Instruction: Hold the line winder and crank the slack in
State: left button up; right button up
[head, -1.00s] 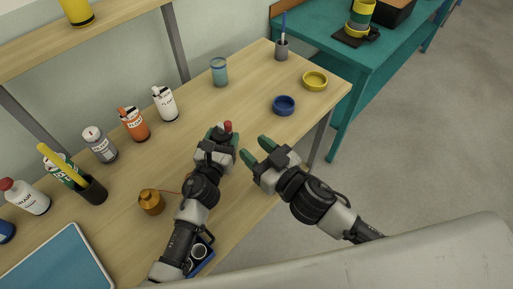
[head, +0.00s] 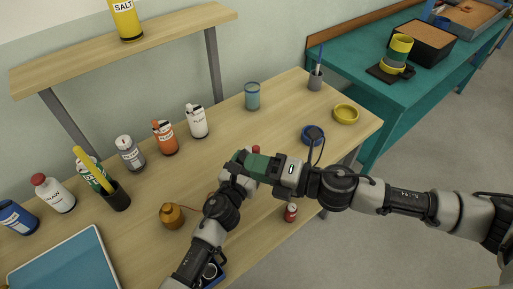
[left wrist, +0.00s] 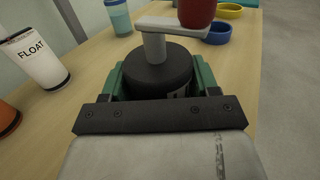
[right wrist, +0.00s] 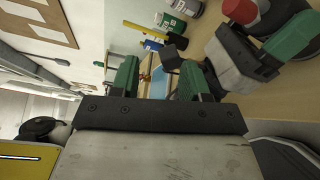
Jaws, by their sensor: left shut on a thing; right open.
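The line winder (left wrist: 157,72) is a dark drum with a grey crank arm (left wrist: 172,27) and a red knob (left wrist: 197,12). My left gripper (left wrist: 158,88) is shut on the drum, a green finger on each side. In the head view the winder is mostly hidden by my grippers; the red knob (head: 256,149) peeks out behind them. My right gripper (right wrist: 158,80) is open and empty. In the head view it (head: 250,163) is close by the winder, overlapping my left gripper. A thin orange line runs from a brass weight (head: 172,216) toward my left gripper.
Several bottles, including a white one (head: 196,121), line the back of the bench. A teal cup (head: 252,96), blue dish (head: 312,135) and yellow dish (head: 345,114) stand beyond the grippers. A red-topped can (head: 290,212) is near the front edge.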

aim_at(259, 150)
jog(key=w+d+n+g+h, duration=0.1)
jog(key=w+d+n+h, duration=0.25)
jog(key=d+n, duration=0.85)
jog(key=w+a+f, duration=0.1)
jog(key=a, duration=0.3)
jog(key=w+a+f+n, duration=0.1)
jog(key=w+a, duration=0.1)
jog(key=a, duration=0.2)
jog(key=w+a+f+n, duration=0.1)
jog(key=w+a+f, duration=0.1)
jog(key=a, duration=0.2)
jog(key=shift+g+y, duration=0.25)
jog(key=shift+g, duration=0.05)
jog(key=shift+s, duration=0.1)
jog(key=c, duration=0.8)
grip_shut()
